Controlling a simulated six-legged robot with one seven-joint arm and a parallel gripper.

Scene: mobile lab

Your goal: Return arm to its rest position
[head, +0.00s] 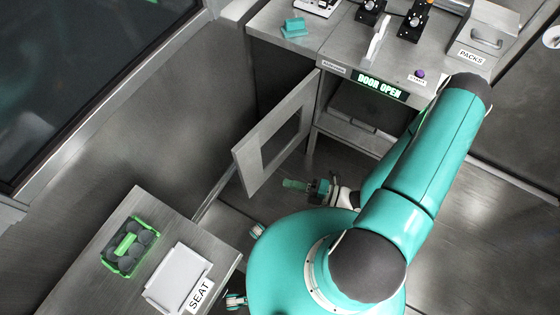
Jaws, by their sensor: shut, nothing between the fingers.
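My teal arm reaches up and right from my round body, then folds back down to the left. My gripper (296,184) is at the end of the arm, low in front of the cabinet and to the right of its open door (262,150). It points left. Its fingers are shut and look empty. The gripper is apart from the door in the picture, but its height above the floor is hard to judge. Part of the wrist is hidden behind the arm links.
The counter (300,50) holds a teal block (294,27), black devices (411,20) and a PACKS box (484,32). A sign reads DOOR OPEN (380,87). A table (75,255) holds a green-framed carrier (129,247) and white SEAT tray (180,276). Floor at left is clear.

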